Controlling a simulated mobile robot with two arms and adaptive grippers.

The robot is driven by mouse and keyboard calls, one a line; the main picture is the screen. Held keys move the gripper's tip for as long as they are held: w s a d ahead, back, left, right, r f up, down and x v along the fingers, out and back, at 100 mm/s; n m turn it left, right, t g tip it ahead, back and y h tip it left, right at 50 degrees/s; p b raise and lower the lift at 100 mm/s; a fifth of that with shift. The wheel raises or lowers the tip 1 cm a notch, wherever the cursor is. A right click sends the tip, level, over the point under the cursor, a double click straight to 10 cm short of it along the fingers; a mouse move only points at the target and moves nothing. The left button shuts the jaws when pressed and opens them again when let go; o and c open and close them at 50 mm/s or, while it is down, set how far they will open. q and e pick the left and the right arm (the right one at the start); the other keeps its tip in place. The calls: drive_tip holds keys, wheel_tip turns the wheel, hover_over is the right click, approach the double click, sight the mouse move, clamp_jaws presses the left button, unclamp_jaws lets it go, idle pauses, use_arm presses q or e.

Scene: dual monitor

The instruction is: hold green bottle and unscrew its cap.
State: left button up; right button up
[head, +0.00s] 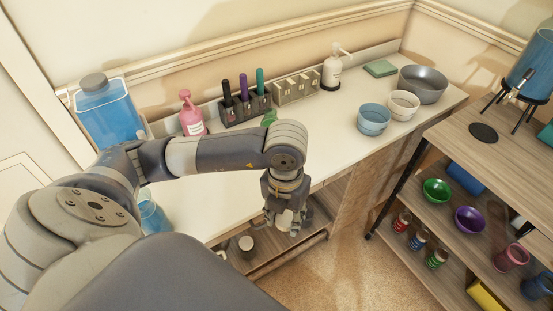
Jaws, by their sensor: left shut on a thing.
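My left gripper (284,218) points down in front of the counter's front edge. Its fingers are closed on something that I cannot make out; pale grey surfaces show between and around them. A small green thing (269,118) shows on the far side of my left forearm, by the marker holder; the arm hides most of it, so I cannot tell if it is the green bottle. A small green-labelled bottle (437,258) stands on the lower shelf at the right. No cap can be made out clearly. My right gripper is not in view.
The white counter (345,150) carries a blue-filled container (107,115), a pink pump bottle (190,113), a marker holder (246,108), a white pump bottle (332,70) and several bowls. A wooden shelf unit (470,150) stands at the right. Floor shows between them.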

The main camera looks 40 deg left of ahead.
use_arm(q)
drive_tip(key=n, duration=0.2)
drive_tip(key=f+n, duration=0.1)
drive_tip(key=n, duration=0.1)
drive_tip(key=a+f+n, duration=0.1)
drive_tip(key=n, duration=0.1)
drive_tip(key=shift+s, duration=0.4)
drive_tip(key=shift+w+a+n, duration=0.2)
drive_tip(key=shift+w+n, duration=0.05)
drive_tip(key=shift+n, duration=0.15)
drive_tip(key=w+a, duration=0.1)
drive_tip(key=w, duration=0.3)
drive_tip(key=w+a+f+p, duration=0.1)
drive_tip(key=w+a, duration=0.1)
drive_tip(key=w, duration=0.3)
drive_tip(key=w+a+p, duration=0.1)
drive_tip(key=w+a, duration=0.1)
drive_tip(key=w, duration=0.3)
drive_tip(key=shift+w+a+f, duration=0.15)
drive_tip(key=shift+w+f, duration=0.1)
drive_tip(key=shift+f, duration=0.05)
wheel_tip(320, 180, down, 3)
drive_tip(key=shift+r+p, duration=0.15)
drive_tip(key=shift+p, duration=0.2)
drive_tip(key=shift+f, duration=0.35)
drive_tip(key=shift+f, duration=0.1)
